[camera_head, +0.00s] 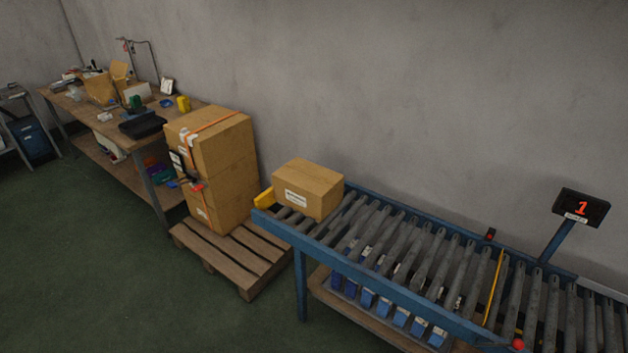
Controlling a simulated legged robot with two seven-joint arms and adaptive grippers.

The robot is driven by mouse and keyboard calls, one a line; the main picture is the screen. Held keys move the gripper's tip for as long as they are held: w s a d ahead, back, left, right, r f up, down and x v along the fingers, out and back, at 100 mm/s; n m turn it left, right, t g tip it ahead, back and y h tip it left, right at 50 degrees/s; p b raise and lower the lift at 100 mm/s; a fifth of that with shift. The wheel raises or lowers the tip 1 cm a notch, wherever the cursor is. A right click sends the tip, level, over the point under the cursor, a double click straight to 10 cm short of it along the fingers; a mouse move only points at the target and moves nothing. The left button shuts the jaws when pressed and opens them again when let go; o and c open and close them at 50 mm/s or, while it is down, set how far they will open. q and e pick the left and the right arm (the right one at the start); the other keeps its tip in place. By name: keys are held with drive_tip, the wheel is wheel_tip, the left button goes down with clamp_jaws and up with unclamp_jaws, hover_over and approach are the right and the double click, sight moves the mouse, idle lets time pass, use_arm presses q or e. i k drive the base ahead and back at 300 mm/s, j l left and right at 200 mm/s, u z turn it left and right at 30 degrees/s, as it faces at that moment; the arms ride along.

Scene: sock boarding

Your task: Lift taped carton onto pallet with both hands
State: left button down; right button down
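A closed brown carton (308,188) with a white label on its front sits at the left end of the roller conveyor (400,267). A wooden pallet (235,258) lies on the floor left of the conveyor's end. Stacked brown cartons (222,181) with orange strapping stand at the pallet's back, and its front slats are bare. Neither of my grippers shows in the head view. Tape on the conveyor carton is too small to make out.
A yellow stop (264,198) is at the conveyor's left end. Blue bins sit on a shelf under the rollers. A display (581,208) reading 1 stands at the right. A cluttered workbench (160,198) is behind the pallet. The green floor (110,285) at front left is clear.

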sight(312, 190)
drive_tip(key=i+j+z, duration=0.1)
drive_tip(key=z, duration=0.7)
drive_tip(key=i+j+z, duration=0.1)
drive_tip(key=j+z, duration=0.3)
drive_tip(key=j, duration=0.25)
drive_tip(key=j+z, duration=0.4)
drive_tip(key=j, duration=0.3)
drive_tip(key=j+z, duration=0.4)
drive_tip(key=j, duration=0.3)
